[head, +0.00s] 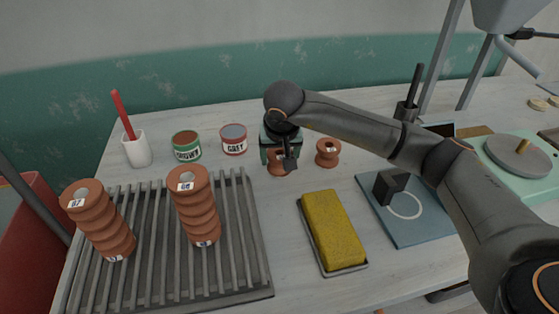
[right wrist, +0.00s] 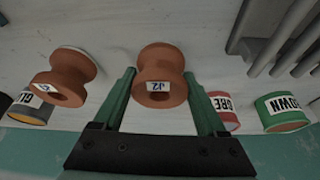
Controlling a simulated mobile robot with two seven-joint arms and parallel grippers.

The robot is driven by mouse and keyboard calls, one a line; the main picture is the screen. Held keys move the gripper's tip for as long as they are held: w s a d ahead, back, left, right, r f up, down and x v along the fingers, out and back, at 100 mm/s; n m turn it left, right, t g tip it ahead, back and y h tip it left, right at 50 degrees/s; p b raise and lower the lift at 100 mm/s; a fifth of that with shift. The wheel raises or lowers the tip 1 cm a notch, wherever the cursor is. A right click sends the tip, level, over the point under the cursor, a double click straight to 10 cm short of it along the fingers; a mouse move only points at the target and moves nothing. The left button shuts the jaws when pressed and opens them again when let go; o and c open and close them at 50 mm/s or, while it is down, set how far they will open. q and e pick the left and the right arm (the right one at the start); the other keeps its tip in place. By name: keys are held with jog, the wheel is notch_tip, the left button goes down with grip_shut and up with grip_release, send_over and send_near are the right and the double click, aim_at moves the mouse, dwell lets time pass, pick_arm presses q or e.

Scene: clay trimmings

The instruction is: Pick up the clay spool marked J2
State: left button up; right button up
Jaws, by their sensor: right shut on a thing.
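The clay spool marked J2 (right wrist: 160,70) is a brown waisted spool with a white label, seen in the right wrist view. My right gripper (right wrist: 161,98) is shut on it, one green finger on each side. In the head view the spool (head: 276,163) is partly hidden by my right gripper (head: 280,150), at the back middle of the table. I cannot tell if it still touches the table. A second spool (head: 328,153) stands just to the right; it also shows in the right wrist view (right wrist: 66,78), its label hard to read. My left gripper is not in view.
Green (head: 187,146) and red (head: 233,139) tins and a white cup (head: 137,149) stand left of the gripper. Ribbed spool stacks (head: 195,204) (head: 98,219) stand on a slatted rack (head: 233,285). A yellow sponge (head: 333,230) and blue board (head: 420,232) lie in front.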

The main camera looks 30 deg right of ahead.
jog(key=c, duration=0.9)
jog(key=shift+c, duration=0.5)
jog(key=shift+r, duration=0.1)
